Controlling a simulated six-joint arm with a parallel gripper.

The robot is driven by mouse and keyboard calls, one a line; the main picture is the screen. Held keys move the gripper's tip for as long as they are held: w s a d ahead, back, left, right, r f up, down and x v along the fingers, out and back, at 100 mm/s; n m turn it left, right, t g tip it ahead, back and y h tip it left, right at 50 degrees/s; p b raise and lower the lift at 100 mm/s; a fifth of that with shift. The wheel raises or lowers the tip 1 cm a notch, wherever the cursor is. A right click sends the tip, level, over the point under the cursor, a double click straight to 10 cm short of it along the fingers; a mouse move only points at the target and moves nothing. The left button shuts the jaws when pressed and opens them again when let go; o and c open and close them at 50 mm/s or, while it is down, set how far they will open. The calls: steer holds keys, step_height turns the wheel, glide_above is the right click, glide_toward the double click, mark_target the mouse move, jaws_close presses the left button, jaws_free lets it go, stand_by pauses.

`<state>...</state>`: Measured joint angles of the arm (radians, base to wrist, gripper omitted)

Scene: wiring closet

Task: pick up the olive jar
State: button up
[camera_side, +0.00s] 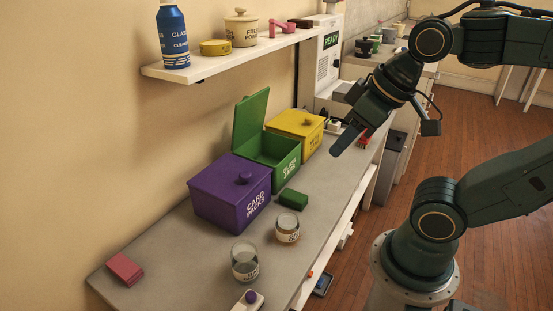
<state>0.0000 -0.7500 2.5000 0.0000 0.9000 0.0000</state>
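A small jar (287,228) with a pale label and a beige-grey top stands on the grey counter, in front of the bins. A clear glass jar (244,262) with a pale label stands nearer the camera. The print on both labels is too small to read, so I cannot tell which is the olive jar. My gripper (347,140) hangs in the air at upper right, pointing down and left, well apart from both jars. Its fingers overlap from this side, so their opening is not visible.
A purple bin (222,205) marked CARD PACKS, an open green bin (284,173) marked GLASS JARS and a yellow bin (311,142) line the wall. A green block (293,199) lies near the jars. A wall shelf (225,59) overhangs behind. The front-left counter is mostly clear.

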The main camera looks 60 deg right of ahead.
steer(key=o, duration=1)
steer(key=m+g, duration=0.5)
steer(key=m, duration=1.5)
glide_above(288, 219)
step_height(288, 219, down, 22)
steer(key=shift+f+m+g, duration=0.3)
steer(key=shift+f+m, duration=0.2)
steer(key=shift+f, duration=0.1)
steer(key=shift+f, duration=4.3)
